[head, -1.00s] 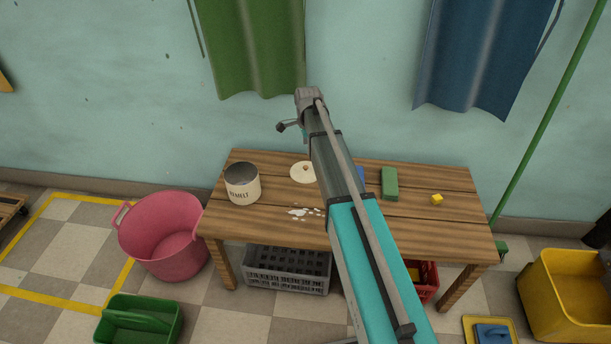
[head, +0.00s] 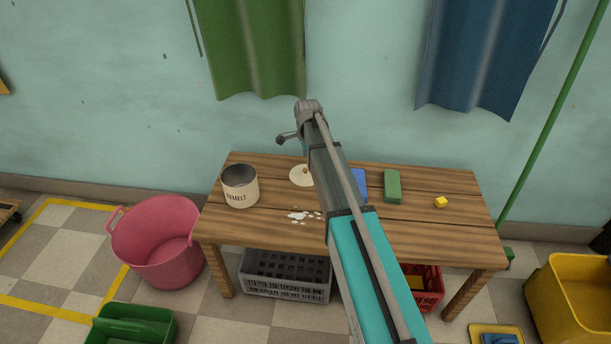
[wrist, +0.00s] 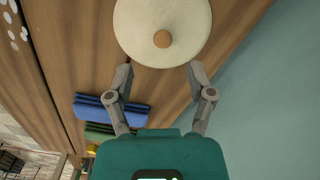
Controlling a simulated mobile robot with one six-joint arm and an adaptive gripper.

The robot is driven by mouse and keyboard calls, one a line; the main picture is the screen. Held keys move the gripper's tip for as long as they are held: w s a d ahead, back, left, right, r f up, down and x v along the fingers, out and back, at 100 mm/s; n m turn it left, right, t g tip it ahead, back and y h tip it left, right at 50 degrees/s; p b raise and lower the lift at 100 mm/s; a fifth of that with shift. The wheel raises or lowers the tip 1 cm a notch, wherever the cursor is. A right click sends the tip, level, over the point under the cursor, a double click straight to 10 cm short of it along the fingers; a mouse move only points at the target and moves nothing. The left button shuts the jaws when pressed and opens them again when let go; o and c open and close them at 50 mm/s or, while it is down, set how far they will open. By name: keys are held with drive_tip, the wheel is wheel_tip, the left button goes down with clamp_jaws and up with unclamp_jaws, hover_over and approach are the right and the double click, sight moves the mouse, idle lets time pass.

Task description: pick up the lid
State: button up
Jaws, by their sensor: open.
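The lid is a round cream disc with a small brown knob in its middle. In the head view the lid (head: 301,177) lies on the table, partly hidden behind my arm. In the wrist view the lid (wrist: 178,18) lies flat at the top of the picture, just beyond my fingertips, its upper edge cut off. My gripper (wrist: 158,71) is open and empty, its two fingers spread either side of the lid's near edge. I cannot tell how high the fingers are above the table. In the head view my arm hides the fingers.
An open cream pot (head: 241,188) stands left of the lid. White flakes (head: 300,215) lie in front. The wall (head: 160,110) is behind the wooden table (head: 290,240).

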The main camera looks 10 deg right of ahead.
sight(305, 169)
drive_tip(key=f+b, duration=0.3)
drive_tip(key=shift+w+a+f, duration=0.15)
drive_tip(key=shift+a, duration=0.15)
drive_tip(key=shift+f+b, duration=0.95)
drive_tip(key=shift+b, duration=0.2)
clamp_jaws()
